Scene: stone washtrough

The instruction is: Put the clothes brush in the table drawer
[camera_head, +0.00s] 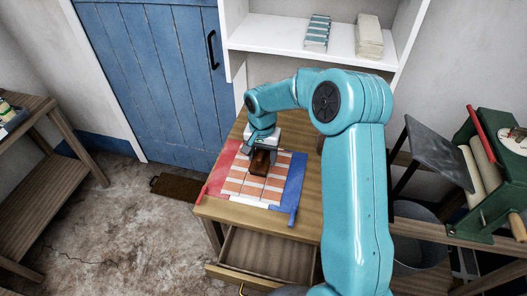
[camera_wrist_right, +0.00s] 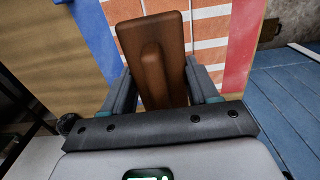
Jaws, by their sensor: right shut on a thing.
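The clothes brush (camera_head: 260,162) is a dark brown wooden block over the striped cloth on the table; I cannot tell whether it touches the cloth. My right gripper (camera_head: 263,148) is shut on it from above. In the right wrist view the brush (camera_wrist_right: 150,45) shows its brown wooden side with a raised grip, between the two fingers of my right gripper (camera_wrist_right: 164,88). The table drawer (camera_head: 268,254) stands pulled out below the front edge of the table, and its visible inside looks empty. My left gripper is not in view.
The cloth (camera_head: 285,185) has red and blue ends and covers the table's (camera_head: 305,210) left part. A white shelf (camera_head: 270,35) with folded cloths stands behind. A green mangle (camera_head: 490,160) and a metal tub (camera_head: 420,240) are at the right. My right arm hides part of the table.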

